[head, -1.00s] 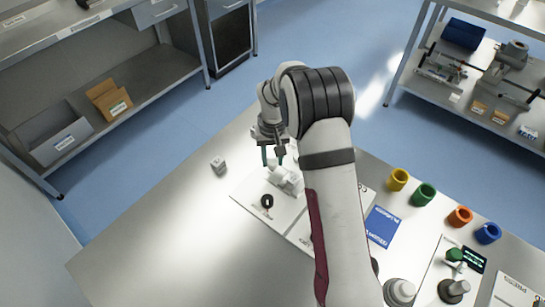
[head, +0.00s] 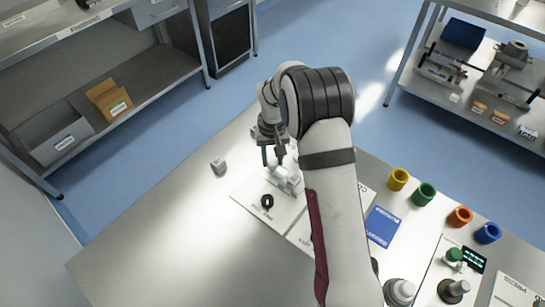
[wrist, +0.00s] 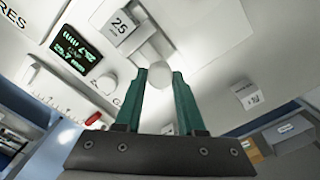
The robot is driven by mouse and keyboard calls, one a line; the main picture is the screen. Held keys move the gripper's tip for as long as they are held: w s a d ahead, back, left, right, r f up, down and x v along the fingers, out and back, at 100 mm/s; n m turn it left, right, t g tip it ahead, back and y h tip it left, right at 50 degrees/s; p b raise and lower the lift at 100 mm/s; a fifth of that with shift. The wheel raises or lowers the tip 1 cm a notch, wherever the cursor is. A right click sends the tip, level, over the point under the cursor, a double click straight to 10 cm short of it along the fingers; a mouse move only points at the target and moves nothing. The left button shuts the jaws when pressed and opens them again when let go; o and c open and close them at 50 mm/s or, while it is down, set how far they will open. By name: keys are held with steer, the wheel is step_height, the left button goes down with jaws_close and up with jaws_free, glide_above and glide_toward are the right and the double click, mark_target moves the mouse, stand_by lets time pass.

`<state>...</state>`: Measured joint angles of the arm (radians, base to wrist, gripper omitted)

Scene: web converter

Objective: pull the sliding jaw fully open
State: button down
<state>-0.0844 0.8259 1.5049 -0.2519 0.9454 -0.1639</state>
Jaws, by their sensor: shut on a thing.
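My gripper (head: 272,156) has its two green fingers down at a small white device (head: 292,187) on the white board at the table's far edge. In the wrist view the gripper (wrist: 168,100) has a finger on each side of a rounded white knob (wrist: 159,76) and is shut on it. A white body with a lit digital display (wrist: 75,50) and a small round dial lies to the left of the fingers. The sliding jaw cannot be told apart clearly, and its opening is not readable. My arm covers part of the board in the head view.
Yellow (head: 398,179), green, orange and blue cups stand to the right, beyond a blue booklet (head: 383,226).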

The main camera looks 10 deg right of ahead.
steer(key=shift+w, duration=0.1)
stand_by(0.3)
steer(key=shift+w+a+r, duration=0.1)
steer(key=shift+w+a, duration=0.95)
steer(key=c, duration=0.5)
jaws_free()
steer(key=shift+s, duration=0.1)
step_height(320, 180, up, 16)
